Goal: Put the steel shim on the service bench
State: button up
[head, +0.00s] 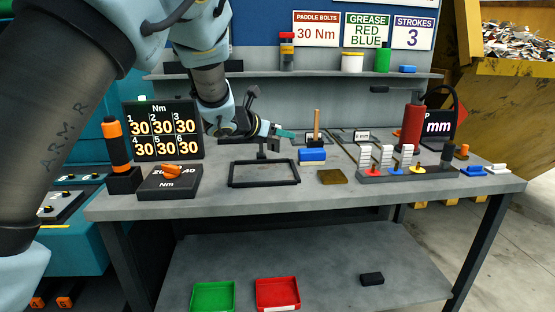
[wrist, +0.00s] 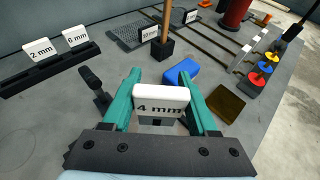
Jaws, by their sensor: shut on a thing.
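My gripper (head: 284,134) is above the back middle of the grey service bench (head: 225,203). In the wrist view its green fingers (wrist: 160,78) are closed on a white block marked 4 mm (wrist: 160,105), with a grey part below it. I take this to be the steel shim. It is held over the bench top; any gap below it is hard to judge. In the head view I cannot make out the held piece.
A black rack (wrist: 45,78) holds 2 mm and 6 mm blocks. A blue block (head: 312,155), brown plate (head: 332,177) and black frame (head: 264,184) are near. A red cylinder (head: 411,127) stands right. The front strip is clear.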

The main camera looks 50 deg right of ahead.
jog(key=shift+f+p, duration=0.7)
jog(key=shift+f, duration=2.7)
jog(key=o, duration=1.3)
jog(key=shift+o, duration=0.2)
jog(key=b+v, duration=0.3)
jog(key=v, duration=0.9)
